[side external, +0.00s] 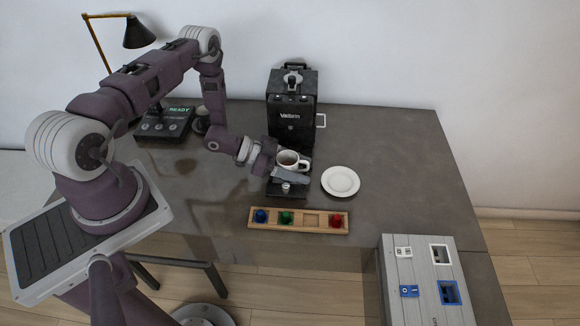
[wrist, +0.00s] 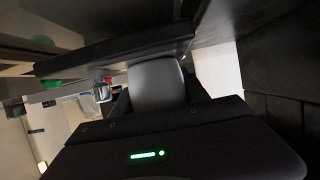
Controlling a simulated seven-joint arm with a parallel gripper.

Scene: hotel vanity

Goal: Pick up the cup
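The white cup (side external: 290,158) holds something brown and stands upright at the front of the black coffee machine (side external: 291,115), with its handle toward the right. My gripper (side external: 287,174) is at the cup's near side, low on its body, and a grey finger crosses in front of it. I cannot tell whether it touches the cup or whether the fingers are closed. In the wrist view, a pale grey rounded shape fills the middle, and I cannot tell whether it is finger or cup. The fingertips are not clear there.
A white plate (side external: 340,181) lies right of the cup. A wooden tray (side external: 298,228) with blue, green and red pieces is in front. A black device (side external: 163,125) reading READY stands left. A grey box (side external: 425,285) is at front right.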

